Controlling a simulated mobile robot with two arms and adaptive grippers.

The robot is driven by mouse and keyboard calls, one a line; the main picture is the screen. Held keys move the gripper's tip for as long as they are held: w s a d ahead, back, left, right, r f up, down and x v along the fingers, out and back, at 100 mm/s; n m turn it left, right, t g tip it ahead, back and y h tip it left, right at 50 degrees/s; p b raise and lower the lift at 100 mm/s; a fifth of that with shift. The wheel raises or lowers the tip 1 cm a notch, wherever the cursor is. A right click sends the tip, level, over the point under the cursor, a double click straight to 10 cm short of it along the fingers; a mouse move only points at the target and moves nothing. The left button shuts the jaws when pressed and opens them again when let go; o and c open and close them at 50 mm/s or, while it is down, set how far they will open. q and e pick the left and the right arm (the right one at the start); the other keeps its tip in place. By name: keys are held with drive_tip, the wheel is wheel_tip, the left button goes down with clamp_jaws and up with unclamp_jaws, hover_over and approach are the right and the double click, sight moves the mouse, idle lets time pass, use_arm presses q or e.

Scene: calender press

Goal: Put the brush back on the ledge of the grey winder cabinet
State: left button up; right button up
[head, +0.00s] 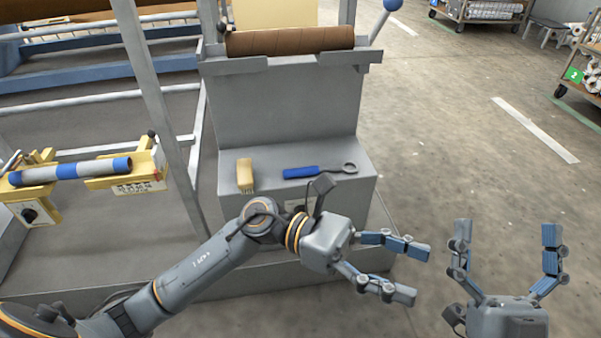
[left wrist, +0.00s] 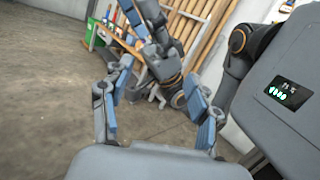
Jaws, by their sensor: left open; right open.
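The brush (head: 245,175) has a tan wooden body with pale bristles. It lies on the ledge (head: 270,192) of the grey winder cabinet (head: 285,105), toward the ledge's left end. My left gripper (head: 408,270) is open and empty, in front and to the right of the ledge, apart from the brush. In the left wrist view its fingers (left wrist: 158,120) are spread with nothing between them. My right gripper (head: 505,255) is open and empty over the floor at the lower right, fingers pointing up in the picture.
A spanner-like tool with a blue handle (head: 300,173) lies on the ledge right of the brush. A brown roll (head: 290,40) rests on top of the cabinet. A yellow fixture with a blue-and-white roller (head: 70,171) is at left.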

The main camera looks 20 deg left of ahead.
use_arm(q)
drive_tip(key=a+r+n+t+h, duration=0.5)
drive_tip(key=r+n+t+h, duration=0.3)
drive_tip(key=n, duration=0.8)
drive_tip(key=w+a+n+t+y, duration=0.1)
drive_tip(key=a+n+t+y, duration=0.2)
drive_tip(key=n+t+y, duration=0.3)
drive_tip(key=w+a+f+n+t+y, duration=0.1)
drive_tip(key=a+n+t+y, duration=0.3)
drive_tip(key=n, duration=1.3)
drive_tip(key=w+a+n+t+y, duration=0.3)
drive_tip(key=n+t+y, duration=0.6)
drive_tip(key=n+y, duration=0.2)
drive_tip(key=shift+a+f+n+t, duration=0.3)
drive_tip(key=shift+a+n+t, duration=0.1)
drive_tip(key=shift+n, duration=0.3)
drive_tip(key=shift+c, duration=0.5)
